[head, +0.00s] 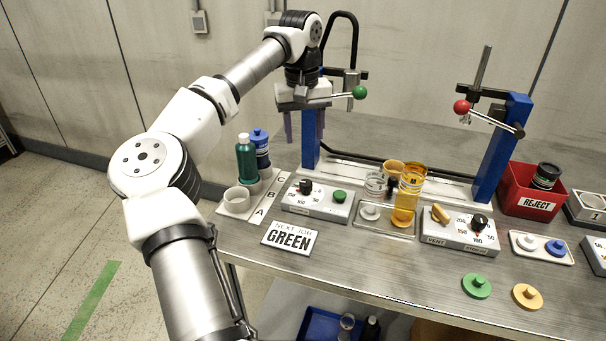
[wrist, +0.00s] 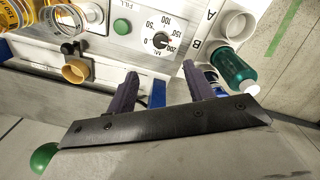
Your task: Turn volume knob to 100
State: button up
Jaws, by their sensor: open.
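The black volume knob (head: 305,187) sits on the left grey panel (head: 318,202), beside a green button (head: 339,196). In the wrist view the knob (wrist: 160,40) is ringed by numbers from 0 to 200 with an mL mark; 100 shows near its upper side. Its exact pointer setting is too small to tell. My gripper (head: 304,135) is open and empty, above and behind the panel with its purple fingers pointing down. In the wrist view its fingertips (wrist: 160,74) stand apart on either side of the line to the knob, not touching it.
A second panel (head: 459,232) with a black knob and yellow handle stands to the right. Between them are an orange-filled cylinder (head: 408,195) and glassware. Green and blue bottles (head: 246,158) stand left.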

aim_at(306, 182)
notch_tip(306, 182, down, 14)
jog(key=shift+d+r+p, duration=0.1)
jog(key=shift+d+p, duration=0.05)
jog(key=shift+p, duration=0.85)
jog(key=c, duration=1)
jog(key=shift+o, duration=0.2)
